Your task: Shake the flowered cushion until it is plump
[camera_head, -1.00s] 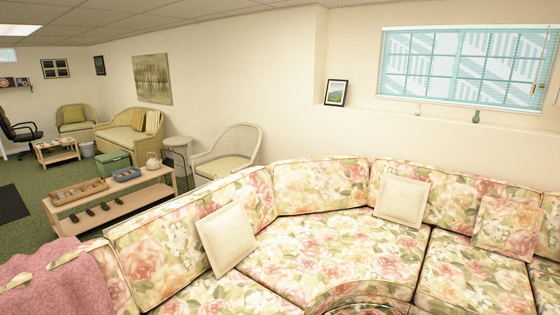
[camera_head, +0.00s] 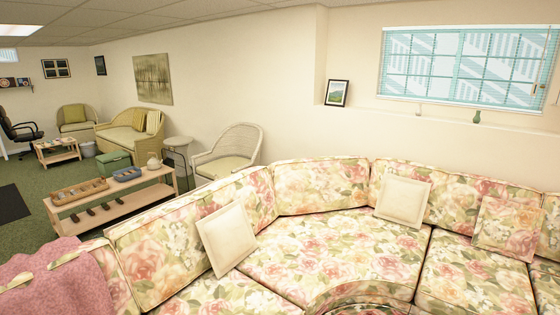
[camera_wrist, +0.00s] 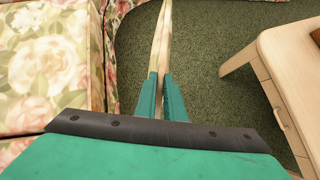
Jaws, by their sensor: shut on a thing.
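My gripper (camera_wrist: 160,96) shows only in the wrist view, with its two teal fingers close together. It is shut on a thin pale thing (camera_wrist: 161,42) with cream and brownish tones. This is seen edge-on and extends away from the fingers over the green carpet; I cannot tell for sure that it is a cushion. In the head view a flowered cushion (camera_head: 508,229) leans on the right part of the flowered sofa (camera_head: 330,250). Its pattern nearly matches the sofa. My gripper is out of the head view.
Sofa upholstery (camera_wrist: 45,55) lies close on the left in the wrist view, and a pale wooden table (camera_wrist: 290,60) on the right, with carpet (camera_wrist: 225,30) between. Two cream cushions (camera_head: 227,238) (camera_head: 403,200) rest on the sofa. A pink throw (camera_head: 60,285) lies at lower left.

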